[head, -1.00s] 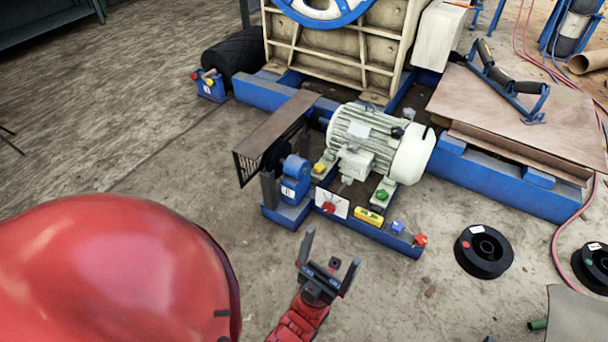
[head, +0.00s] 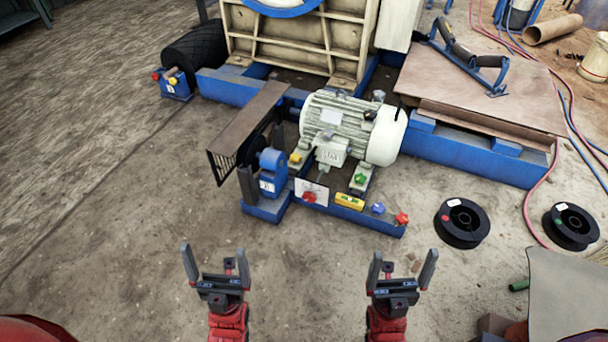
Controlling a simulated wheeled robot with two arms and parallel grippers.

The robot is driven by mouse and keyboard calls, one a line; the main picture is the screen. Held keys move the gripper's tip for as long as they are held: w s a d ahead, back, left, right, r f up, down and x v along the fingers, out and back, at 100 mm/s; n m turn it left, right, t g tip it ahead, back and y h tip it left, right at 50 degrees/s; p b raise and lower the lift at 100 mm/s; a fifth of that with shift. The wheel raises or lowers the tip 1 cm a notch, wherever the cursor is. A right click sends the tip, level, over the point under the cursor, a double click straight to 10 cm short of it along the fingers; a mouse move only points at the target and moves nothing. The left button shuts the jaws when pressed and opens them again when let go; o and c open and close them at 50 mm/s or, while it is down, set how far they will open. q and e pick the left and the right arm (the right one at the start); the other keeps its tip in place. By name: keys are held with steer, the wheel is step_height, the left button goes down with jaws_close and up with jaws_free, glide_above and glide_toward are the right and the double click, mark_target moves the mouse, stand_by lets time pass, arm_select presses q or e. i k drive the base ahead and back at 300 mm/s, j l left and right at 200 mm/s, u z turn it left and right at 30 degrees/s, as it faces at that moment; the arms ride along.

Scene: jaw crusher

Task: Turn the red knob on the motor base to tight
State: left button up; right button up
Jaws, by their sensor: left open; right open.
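A red knob (head: 309,197) sits on a white marked plate (head: 322,188) on the front of the blue motor base (head: 372,215), below the pale motor (head: 340,125). Its exact pointing direction is too small to read. A second red knob-like part (head: 402,218) is at the right end of the base. My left gripper (head: 215,258) is open and empty, in front of and left of the marked plate. My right gripper (head: 402,262) is open and empty, in front of the base's right end. Neither touches anything.
A yellow level (head: 349,201), a green knob (head: 360,178) and a blue part (head: 378,208) are close by on the base. A belt guard (head: 250,125) stands left. Black spools (head: 462,222) lie right. The floor before the base is clear.

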mark_target(402, 218)
steer(key=i+z, duration=0.2)
steer(key=i, duration=0.5)
steer(key=i+j+z, duration=0.15)
steer(key=i, duration=0.55)
steer(key=z, duration=1)
